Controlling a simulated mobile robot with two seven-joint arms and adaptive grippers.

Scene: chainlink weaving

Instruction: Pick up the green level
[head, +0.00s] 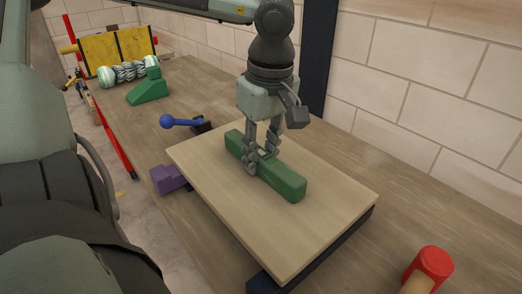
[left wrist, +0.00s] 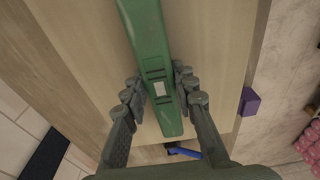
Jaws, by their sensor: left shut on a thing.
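The green level (head: 283,182) lies on a light wooden board (head: 230,205) on the workbench. It is a long green bar with a small pale window in its middle. My left gripper (head: 257,168) points down over the level and is shut on its middle, one finger on each side. In the left wrist view the level (left wrist: 148,50) runs between the fingertips (left wrist: 160,85). I cannot tell whether it is lifted off the board. My right gripper is not in view.
A blue-handled lever (head: 182,122) and a purple block (head: 167,179) sit by the board's left side. A green wedge (head: 148,92) stands farther back. A red mallet head (head: 433,264) is at front right. A brick wall (head: 410,90) borders the bench.

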